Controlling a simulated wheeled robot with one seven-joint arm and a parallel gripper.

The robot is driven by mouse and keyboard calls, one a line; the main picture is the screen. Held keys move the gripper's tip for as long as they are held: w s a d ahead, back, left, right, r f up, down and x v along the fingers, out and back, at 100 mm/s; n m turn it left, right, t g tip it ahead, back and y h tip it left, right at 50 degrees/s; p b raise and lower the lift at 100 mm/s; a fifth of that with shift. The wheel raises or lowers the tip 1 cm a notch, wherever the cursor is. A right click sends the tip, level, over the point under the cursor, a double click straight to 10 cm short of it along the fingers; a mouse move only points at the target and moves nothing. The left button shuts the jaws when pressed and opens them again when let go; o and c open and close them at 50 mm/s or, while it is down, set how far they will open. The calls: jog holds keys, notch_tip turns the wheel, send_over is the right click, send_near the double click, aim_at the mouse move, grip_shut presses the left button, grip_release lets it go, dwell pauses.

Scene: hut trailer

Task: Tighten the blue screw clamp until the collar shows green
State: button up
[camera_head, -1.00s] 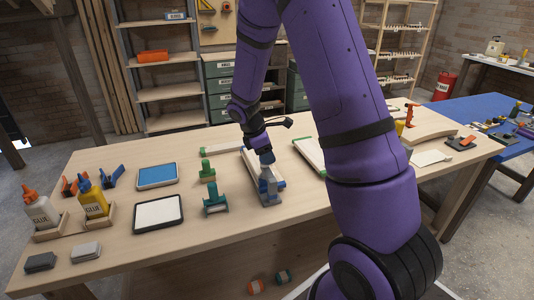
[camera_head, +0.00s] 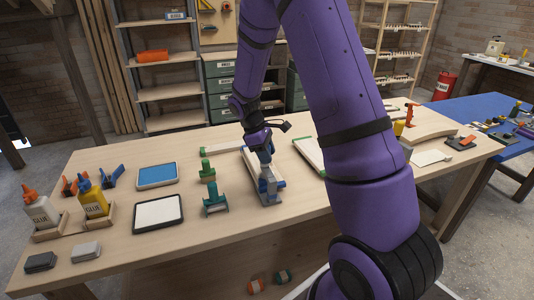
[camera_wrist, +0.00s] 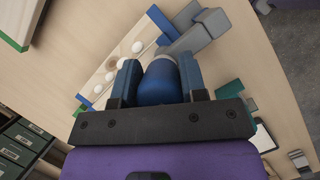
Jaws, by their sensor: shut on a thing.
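The blue screw clamp has a blue knob (camera_wrist: 160,84) and a grey body (camera_wrist: 202,32); in the head view its body (camera_head: 268,191) stands on the bench near the front middle. My gripper (camera_wrist: 160,76) has one finger on each side of the knob and is shut on it. In the head view, my gripper (camera_head: 264,152) is above the clamp and partly covers it. A pale band (camera_wrist: 166,52) shows between knob and body; I cannot make out a green collar. Beside the clamp lies a pale wooden piece (camera_wrist: 112,75) with white dots.
Two green clamps (camera_head: 215,198) (camera_head: 207,172) stand left of the blue one. A white-topped tray (camera_head: 158,214), a blue-topped tray (camera_head: 158,176) and glue bottles (camera_head: 94,200) are farther left. A green-ended board (camera_head: 308,155) lies to the right.

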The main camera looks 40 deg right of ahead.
jog(key=m, duration=0.2)
jog(key=m+y, duration=0.1)
jog(key=m, duration=0.1)
jog(key=shift+m+g+y, duration=0.3)
jog(key=shift+g, duration=0.1)
jog(key=shift+a+m+y, duration=0.2)
jog(key=shift+m+y, duration=0.4)
jog(key=shift+m, duration=1)
jog(key=o, duration=0.9)
jog(key=v, duration=1)
jog(key=shift+w+d+r, duration=0.1)
jog(key=shift+w+r, duration=0.1)
jog(key=shift+r, duration=0.15)
